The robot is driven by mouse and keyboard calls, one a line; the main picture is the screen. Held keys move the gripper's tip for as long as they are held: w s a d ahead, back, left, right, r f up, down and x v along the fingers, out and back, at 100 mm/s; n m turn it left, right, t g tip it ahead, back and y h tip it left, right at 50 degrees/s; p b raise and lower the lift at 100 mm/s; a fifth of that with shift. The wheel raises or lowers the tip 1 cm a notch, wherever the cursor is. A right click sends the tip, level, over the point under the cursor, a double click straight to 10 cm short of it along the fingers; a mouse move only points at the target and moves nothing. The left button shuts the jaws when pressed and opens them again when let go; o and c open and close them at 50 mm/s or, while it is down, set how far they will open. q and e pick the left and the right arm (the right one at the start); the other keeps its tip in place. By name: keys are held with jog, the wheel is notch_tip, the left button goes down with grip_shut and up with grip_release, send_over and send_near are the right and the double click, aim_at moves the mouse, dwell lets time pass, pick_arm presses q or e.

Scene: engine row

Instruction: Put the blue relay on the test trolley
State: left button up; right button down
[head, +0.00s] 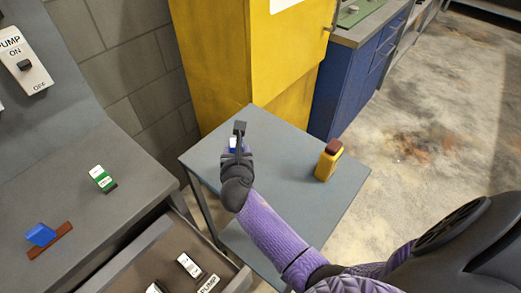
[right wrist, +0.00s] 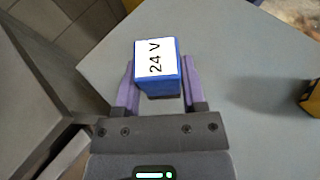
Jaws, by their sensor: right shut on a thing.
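The blue relay (right wrist: 157,70) has a white top label reading "24 V". It sits between the two fingers of my right gripper (right wrist: 157,85), which is shut on it. In the head view a bit of the relay (head: 233,144) shows beside my right gripper (head: 239,137), above the left part of the test trolley (head: 290,205). The trolley is a grey table, and its top (right wrist: 225,45) fills much of the right wrist view. I cannot tell whether the relay touches the top. My left gripper is not in view.
A yellow and dark red block (head: 327,160) stands on the trolley's right side. A yellow cabinet (head: 250,60) is behind. A grey bench (head: 65,190) at left holds a green-and-white block (head: 102,178) and a blue piece (head: 41,235). An open drawer (head: 150,250) lies below.

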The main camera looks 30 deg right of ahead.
notch_tip(320, 180, down, 7)
jog(key=b, duration=0.3)
jog(key=shift+s+a+r+b, duration=0.1)
jog(key=shift+r+b, duration=0.05)
jog(key=shift+b, duration=0.15)
jog(key=shift+r, duration=0.2)
jog(key=shift+f, duration=0.15)
jog(key=shift+c, duration=0.8)
grip_release()
